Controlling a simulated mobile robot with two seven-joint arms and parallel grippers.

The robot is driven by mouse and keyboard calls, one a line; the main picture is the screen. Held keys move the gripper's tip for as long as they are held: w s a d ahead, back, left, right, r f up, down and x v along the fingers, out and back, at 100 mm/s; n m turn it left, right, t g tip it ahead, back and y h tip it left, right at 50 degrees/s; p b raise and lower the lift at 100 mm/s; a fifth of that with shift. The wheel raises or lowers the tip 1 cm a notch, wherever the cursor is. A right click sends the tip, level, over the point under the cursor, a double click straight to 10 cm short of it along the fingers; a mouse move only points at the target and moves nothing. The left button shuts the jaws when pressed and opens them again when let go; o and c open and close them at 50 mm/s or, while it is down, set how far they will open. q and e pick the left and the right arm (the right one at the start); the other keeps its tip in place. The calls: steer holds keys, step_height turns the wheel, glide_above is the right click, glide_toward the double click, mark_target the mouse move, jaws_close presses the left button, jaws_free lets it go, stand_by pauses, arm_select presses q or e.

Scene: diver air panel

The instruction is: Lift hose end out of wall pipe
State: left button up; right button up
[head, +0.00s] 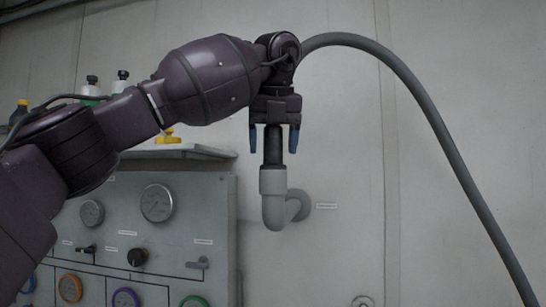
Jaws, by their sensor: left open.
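The grey wall pipe (273,205) is an elbow that comes out of the wall and turns up to an open collar. A dark hose end (273,158) stands upright in that collar. The grey hose (425,105) arcs from behind my left wrist over to the lower right; its link to the dark end is hidden by my gripper. My left gripper (273,149) points down above the pipe. Its two blue-tipped fingers are open, one on each side of the dark hose end, with gaps visible. My right gripper is not in view.
A grey panel (150,215) with gauges (157,203), knobs and coloured rings fills the lower left. A shelf (185,150) above it carries a yellow-topped item (168,137) and several bottles. The wall right of the pipe is mostly clear, apart from the hose.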

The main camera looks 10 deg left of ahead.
arm_select(q)
steer(key=c, duration=1.1)
step_height(320, 180, up, 9)
steer(key=shift+r, duration=0.5)
stand_by(0.4)
